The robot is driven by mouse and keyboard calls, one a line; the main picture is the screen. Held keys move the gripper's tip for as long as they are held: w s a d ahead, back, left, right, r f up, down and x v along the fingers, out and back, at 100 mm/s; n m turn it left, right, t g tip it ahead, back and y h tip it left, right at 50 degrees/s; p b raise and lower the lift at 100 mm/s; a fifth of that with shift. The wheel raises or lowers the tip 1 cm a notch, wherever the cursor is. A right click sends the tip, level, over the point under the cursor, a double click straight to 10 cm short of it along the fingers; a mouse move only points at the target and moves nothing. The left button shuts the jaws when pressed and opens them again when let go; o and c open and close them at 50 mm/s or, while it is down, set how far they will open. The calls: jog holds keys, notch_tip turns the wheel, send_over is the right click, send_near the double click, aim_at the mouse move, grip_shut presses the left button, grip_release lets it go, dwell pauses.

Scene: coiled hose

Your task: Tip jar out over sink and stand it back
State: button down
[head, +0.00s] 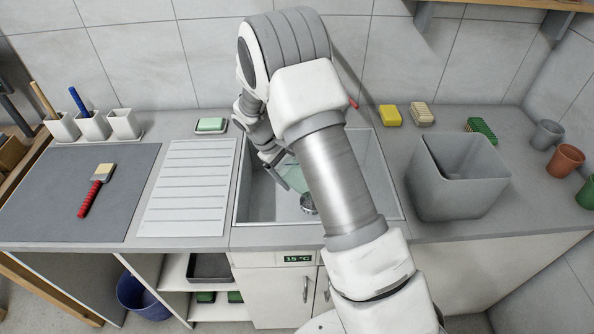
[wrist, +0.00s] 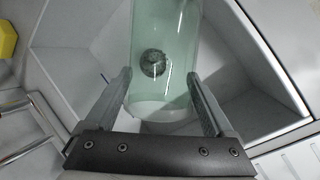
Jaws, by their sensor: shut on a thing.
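A pale green, clear glass jar (wrist: 165,25) is between the two fingers of my gripper (wrist: 160,98) in the wrist view. My gripper is shut on it. In the head view the jar (head: 294,178) shows in part beside my gripper (head: 275,160), over the sink (head: 253,200), partly hidden by my arm. It appears tilted; I cannot tell the exact angle. The round metal drain (head: 308,203) shows through the glass in the wrist view (wrist: 154,63). I cannot make out any contents in the jar.
A ribbed white draining board (head: 188,190) lies left of the sink, with a soap dish (head: 211,125) behind it. A grey bin (head: 455,190) stands to the right. Yellow (head: 390,115) and tan sponges (head: 421,114) and a green brush (head: 481,129) lie at the back right.

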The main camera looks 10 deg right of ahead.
jog(key=shift+r, duration=0.1)
